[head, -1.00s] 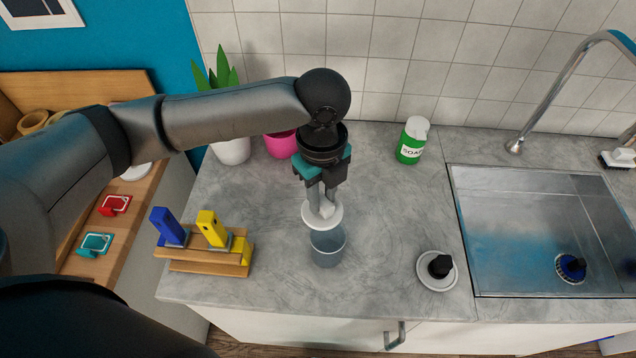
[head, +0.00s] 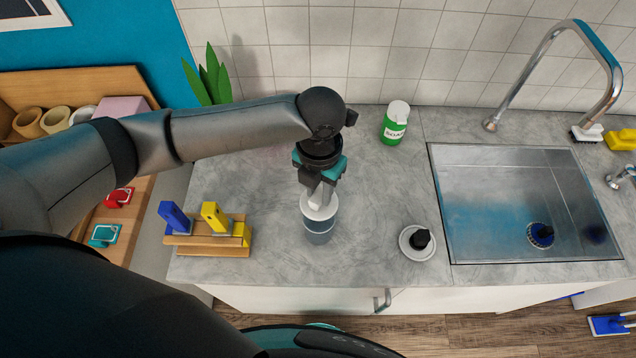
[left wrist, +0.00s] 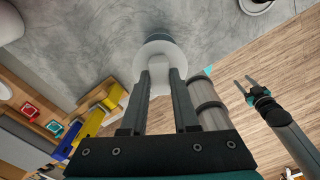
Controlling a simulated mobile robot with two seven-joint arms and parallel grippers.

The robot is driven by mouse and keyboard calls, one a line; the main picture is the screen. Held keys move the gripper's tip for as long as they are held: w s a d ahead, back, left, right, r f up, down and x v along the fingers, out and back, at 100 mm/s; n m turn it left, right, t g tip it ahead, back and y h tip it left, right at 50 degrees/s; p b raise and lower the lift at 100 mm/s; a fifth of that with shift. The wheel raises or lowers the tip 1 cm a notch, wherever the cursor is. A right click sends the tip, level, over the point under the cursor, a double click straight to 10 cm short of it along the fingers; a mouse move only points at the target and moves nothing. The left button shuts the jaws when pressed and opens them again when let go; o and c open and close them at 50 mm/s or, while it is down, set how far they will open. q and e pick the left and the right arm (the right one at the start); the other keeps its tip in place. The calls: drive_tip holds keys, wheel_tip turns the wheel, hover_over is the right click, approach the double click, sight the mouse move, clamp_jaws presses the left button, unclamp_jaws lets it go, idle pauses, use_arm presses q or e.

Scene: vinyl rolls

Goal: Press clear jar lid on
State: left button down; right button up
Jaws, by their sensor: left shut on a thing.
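A clear bluish jar (head: 319,235) stands upright on the grey counter. My left gripper (head: 320,190) points down above it, shut on the knob of a white lid (head: 318,208). The lid overlaps the jar's top in the head view; I cannot tell whether it is fully seated. In the left wrist view the lid (left wrist: 177,54) sits at the fingertips of the left gripper (left wrist: 164,75), covering most of the jar. My right gripper (left wrist: 243,81) shows only in that view, off to the right over the wooden floor, with its fingers apart and empty.
A wooden rack (head: 208,240) with blue and yellow handles stands left of the jar. A white dish (head: 408,253) with a black-knobbed thing lies to the right, before the sink (head: 500,262). A green soap bottle (head: 393,128) stands behind. The counter around the jar is clear.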

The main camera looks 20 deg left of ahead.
sight(319, 207)
idle(0.3)
use_arm(q)
drive_tip(key=shift+r+p, duration=0.1)
drive_tip(key=shift+p, duration=0.35)
drive_tip(key=shift+f+b, duration=1.85)
drive_tip(key=shift+f, duration=1.5)
drive_tip(key=shift+p, duration=0.3)
drive_tip(key=shift+f+p, duration=0.15)
drive_tip(key=shift+p, duration=0.5)
drive_tip(key=c, duration=0.6)
unclamp_jaws()
drive_tip(key=shift+o, duration=0.4)
